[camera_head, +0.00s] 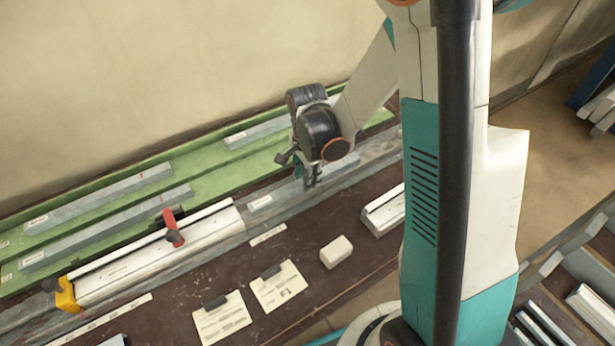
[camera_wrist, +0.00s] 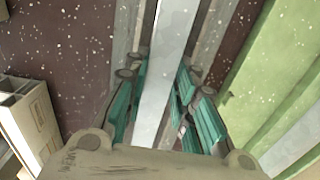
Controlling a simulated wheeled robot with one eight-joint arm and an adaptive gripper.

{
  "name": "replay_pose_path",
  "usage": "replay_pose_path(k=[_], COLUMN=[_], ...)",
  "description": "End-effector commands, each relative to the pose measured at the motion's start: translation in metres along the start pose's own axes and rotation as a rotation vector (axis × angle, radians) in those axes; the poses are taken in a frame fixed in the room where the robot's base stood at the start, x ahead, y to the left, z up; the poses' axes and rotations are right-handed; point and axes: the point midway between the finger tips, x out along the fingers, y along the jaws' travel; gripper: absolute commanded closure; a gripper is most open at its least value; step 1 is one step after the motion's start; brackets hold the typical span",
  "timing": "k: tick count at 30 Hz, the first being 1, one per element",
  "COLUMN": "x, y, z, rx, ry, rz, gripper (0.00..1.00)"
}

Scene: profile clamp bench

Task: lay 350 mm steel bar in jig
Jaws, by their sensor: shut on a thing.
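My gripper (camera_head: 310,181) is shut on a grey steel bar (camera_head: 340,172) with a white label at its left end. In the wrist view the bar (camera_wrist: 165,55) runs lengthwise between the teal finger pads of my gripper (camera_wrist: 165,85). The bar lies along the line of a grey rail on the bench; I cannot tell whether it touches the rail. The jig (camera_head: 130,275) is to the left, a long pale profile with a red clamp lever (camera_head: 172,228) and a yellow end piece (camera_head: 66,294). The bar is right of the jig.
A green tray (camera_head: 150,217) behind holds several grey bars, one (camera_head: 98,198) at left and one (camera_head: 257,132) behind my gripper. A white block (camera_head: 336,252), two clipped paper sheets (camera_head: 278,287) and a pale profile piece (camera_head: 385,212) lie on the brown bench front.

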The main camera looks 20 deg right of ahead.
Motion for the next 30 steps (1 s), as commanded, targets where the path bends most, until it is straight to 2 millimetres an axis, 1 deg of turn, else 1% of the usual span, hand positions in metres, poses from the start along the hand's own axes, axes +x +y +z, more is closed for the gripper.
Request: replay_pose_path(k=[1,3,26,30], x=[0.0056,0.006,0.0041,-0.0008], y=[0.0036,0.004,0.0022,0.0019], z=[0.0008,0.0009,0.0008,0.0008], rx=[0.0,0.0,-0.001,-0.001], ry=[-0.001,-0.001,-0.001,-0.001], rz=[0.005,0.006,0.003,0.002], gripper=[0.69,0.55,0.55,0.55])
